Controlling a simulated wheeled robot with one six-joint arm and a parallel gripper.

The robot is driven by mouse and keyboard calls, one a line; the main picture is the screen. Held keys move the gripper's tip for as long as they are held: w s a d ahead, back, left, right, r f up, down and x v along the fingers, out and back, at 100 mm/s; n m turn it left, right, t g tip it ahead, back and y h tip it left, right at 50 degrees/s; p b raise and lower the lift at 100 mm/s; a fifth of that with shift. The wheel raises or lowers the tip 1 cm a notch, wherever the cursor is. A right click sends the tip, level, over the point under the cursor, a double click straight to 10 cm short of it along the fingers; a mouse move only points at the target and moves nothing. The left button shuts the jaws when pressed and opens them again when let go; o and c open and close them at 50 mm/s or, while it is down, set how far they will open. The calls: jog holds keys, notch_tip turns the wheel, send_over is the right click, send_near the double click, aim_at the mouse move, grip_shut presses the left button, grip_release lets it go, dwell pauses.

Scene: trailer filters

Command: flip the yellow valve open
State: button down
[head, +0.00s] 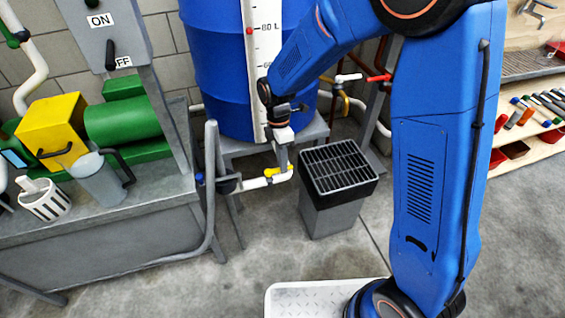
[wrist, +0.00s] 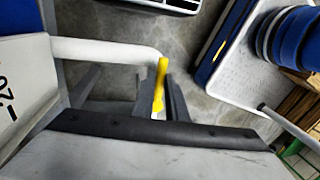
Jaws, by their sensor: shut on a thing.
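The yellow valve (head: 272,172) sits on a white pipe (head: 255,184) low in front of the blue barrel. In the wrist view the yellow valve handle (wrist: 160,85) stands between the two dark fingers of my gripper (wrist: 158,98), at the end of the white pipe. My gripper (head: 281,160) reaches down to the valve from above in the head view and is shut on the handle. The valve's body is mostly hidden behind the fingers in the wrist view.
The blue barrel (head: 215,70) with a level scale stands behind the pipe. A grey bin with a black grate (head: 338,168) is just right of the valve. A workbench (head: 90,215) with a green motor and a jug (head: 100,180) is at left. Bare floor lies in front.

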jog(key=c, duration=1.8)
grip_release()
jog(key=shift+o, duration=0.2)
jog(key=w+a+r, duration=0.1)
jog(key=w+r, duration=0.2)
jog(key=r, duration=1.4)
jog(key=shift+w, duration=0.15)
